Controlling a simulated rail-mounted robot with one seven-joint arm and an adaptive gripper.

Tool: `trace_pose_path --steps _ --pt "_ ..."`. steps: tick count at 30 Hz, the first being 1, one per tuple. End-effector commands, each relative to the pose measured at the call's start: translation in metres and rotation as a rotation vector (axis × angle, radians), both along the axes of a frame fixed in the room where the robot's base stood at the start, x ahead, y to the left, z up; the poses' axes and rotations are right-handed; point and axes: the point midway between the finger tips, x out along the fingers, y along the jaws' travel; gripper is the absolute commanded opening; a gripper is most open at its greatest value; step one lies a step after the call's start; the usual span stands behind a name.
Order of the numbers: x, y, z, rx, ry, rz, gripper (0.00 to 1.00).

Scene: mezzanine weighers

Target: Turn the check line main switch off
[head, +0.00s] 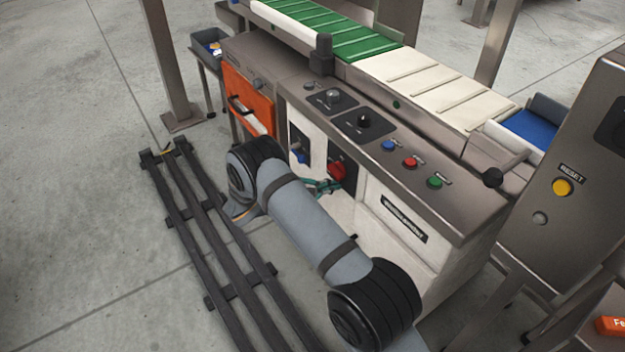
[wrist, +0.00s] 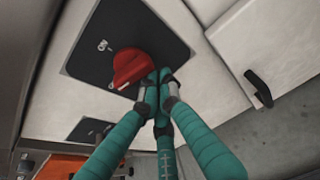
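The main switch is a red rotary knob (wrist: 130,68) on a black plate (wrist: 153,36) on the white front panel. An "ON" label stands at the upper left of the knob in the wrist view, and a white mark shows on the knob's lower edge. In the head view the red knob (head: 337,171) is partly behind my gripper. My gripper (wrist: 160,78) has teal fingers with the tips close together at the knob's right side. I see nothing between the tips; whether they touch the knob is unclear.
A blue knob (head: 299,157) on another black plate sits left of the red one. An orange drawer front (head: 247,101) with a handle is further left. A black handle (wrist: 258,89) stands out from the panel. Blue, red and green buttons line the top. Floor rails (head: 215,235) run alongside.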

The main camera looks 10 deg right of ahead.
Motion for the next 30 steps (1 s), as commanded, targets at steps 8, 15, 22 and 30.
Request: trace_pose_path --steps 8,15,22,30 --pt "-0.008 -0.011 0.003 0.002 -0.007 -0.011 0.00" --pt "-0.010 -0.012 0.003 0.003 -0.008 -0.012 0.00" --pt "-0.010 -0.011 0.003 0.003 -0.009 -0.011 0.00" --pt "-0.010 -0.012 -0.007 0.003 -0.009 -0.011 0.00"
